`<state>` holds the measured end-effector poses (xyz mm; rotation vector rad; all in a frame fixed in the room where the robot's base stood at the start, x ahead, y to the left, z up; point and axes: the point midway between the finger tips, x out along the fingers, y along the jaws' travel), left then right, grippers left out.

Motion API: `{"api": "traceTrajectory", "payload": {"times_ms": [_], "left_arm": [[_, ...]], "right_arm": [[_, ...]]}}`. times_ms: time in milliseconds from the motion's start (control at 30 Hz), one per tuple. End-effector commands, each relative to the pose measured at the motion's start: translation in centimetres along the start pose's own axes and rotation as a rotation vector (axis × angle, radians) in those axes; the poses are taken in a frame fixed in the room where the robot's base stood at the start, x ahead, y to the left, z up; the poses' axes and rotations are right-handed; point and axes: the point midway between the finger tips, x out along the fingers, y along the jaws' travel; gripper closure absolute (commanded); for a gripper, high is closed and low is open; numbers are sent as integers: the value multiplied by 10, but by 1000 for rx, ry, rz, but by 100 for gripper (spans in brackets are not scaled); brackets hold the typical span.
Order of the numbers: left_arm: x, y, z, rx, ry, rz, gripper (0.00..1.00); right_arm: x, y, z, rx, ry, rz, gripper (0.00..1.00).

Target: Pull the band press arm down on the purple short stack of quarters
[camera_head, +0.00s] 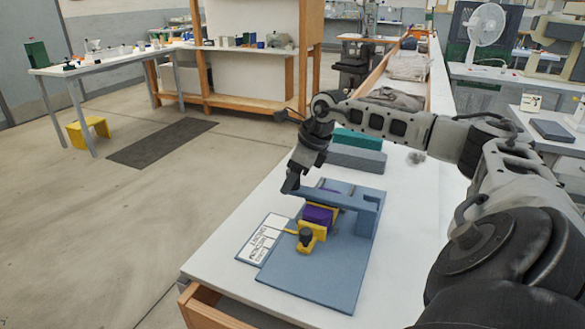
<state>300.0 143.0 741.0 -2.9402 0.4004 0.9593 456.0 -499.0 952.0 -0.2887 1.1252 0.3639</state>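A blue press (335,270) stands on the white table, with a flat base plate and an upright post at its right. Its blue press arm (335,197) reaches left from the post, over the purple stack (318,214). The purple stack sits in a yellow holder (313,232), partly hidden by the press arm. My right gripper (293,180) comes down from above at the left, free end of the press arm, touching it or very near. Its fingertips are too small and blended with the arm's end to tell open from shut. My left gripper is not in view.
A white card (262,241) with printed words lies on a blue plate at the press's left. A grey-blue block (356,158) and a teal block (358,139) lie behind the press. The white table (225,245) is clear at front left, near its wooden edge.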

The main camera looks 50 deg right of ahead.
Motion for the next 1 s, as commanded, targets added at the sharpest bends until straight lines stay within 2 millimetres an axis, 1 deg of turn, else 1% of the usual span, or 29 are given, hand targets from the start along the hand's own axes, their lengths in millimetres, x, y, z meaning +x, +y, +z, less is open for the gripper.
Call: {"api": "traceTrajectory", "payload": {"times_ms": [167,267,367,600,700,833,900,1000], "left_arm": [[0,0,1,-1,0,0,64],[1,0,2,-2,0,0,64],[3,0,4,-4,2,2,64],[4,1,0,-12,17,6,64],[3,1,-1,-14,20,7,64],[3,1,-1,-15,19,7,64],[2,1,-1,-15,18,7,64],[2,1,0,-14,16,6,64]], "right_arm": [[-5,0,0,1,0,-1,48],[-17,-1,-1,1,1,-4,48],[-37,-1,0,0,0,-5,48],[-97,-1,0,0,0,-5,48],[-119,-1,0,0,-1,-3,48],[-141,0,0,0,-1,-2,48],[-149,0,1,0,-1,-1,48],[-156,0,0,0,1,0,48]]}}
